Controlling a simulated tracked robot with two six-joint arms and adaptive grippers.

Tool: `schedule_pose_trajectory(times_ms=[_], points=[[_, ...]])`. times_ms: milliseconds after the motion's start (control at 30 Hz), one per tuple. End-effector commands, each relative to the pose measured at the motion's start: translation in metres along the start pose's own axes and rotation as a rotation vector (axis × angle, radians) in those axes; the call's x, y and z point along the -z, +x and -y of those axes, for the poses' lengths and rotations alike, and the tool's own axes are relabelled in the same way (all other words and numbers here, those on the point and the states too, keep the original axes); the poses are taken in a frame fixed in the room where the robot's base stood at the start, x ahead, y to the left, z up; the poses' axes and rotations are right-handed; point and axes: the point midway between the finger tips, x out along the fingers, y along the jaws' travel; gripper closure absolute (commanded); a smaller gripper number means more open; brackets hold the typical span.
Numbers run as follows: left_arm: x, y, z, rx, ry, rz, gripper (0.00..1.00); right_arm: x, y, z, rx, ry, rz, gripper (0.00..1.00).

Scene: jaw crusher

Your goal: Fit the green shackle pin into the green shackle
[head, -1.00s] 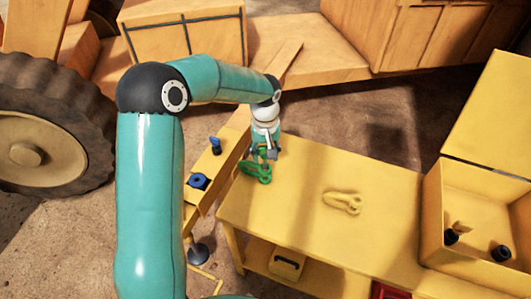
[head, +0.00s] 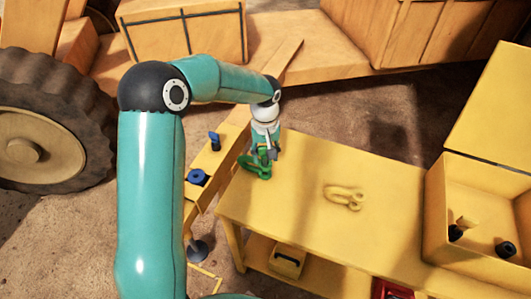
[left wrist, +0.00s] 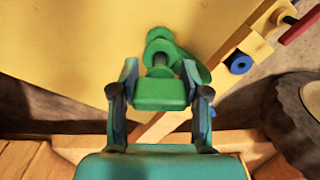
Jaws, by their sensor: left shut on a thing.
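The green shackle (head: 252,167) lies at the left far corner of the yellow table, and it also shows in the left wrist view (left wrist: 190,66). My left gripper (head: 264,153) points down right over it. In the left wrist view its two fingers (left wrist: 160,92) are shut on a green block-like part, which looks like the head of the green shackle pin (left wrist: 160,95). The pin head sits close to a round eye of the shackle. My right gripper is in no view.
A yellow shackle (head: 345,197) lies on the yellow table (head: 300,225). An open yellow box (head: 490,255) with dark parts stands at the right. Blue parts (head: 197,177) sit on a narrow yellow ledge at the left. The table between the two shackles is clear.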

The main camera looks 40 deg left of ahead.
Motion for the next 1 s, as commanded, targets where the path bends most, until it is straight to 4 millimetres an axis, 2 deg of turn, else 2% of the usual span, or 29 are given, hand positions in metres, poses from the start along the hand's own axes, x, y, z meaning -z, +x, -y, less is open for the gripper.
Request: schedule_pose_trajectory(times_ms=[867, 900, 1000], points=[[0.000, 0.023, 0.000, 0.000, 0.000, -0.001, 0.93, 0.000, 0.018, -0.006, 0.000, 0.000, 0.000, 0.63], [0.000, 0.022, 0.000, 0.000, 0.000, -0.001, 0.49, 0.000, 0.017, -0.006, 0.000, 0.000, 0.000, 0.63], [0.000, 0.022, 0.000, 0.000, 0.000, 0.000, 0.32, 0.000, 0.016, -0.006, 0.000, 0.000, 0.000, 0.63]])
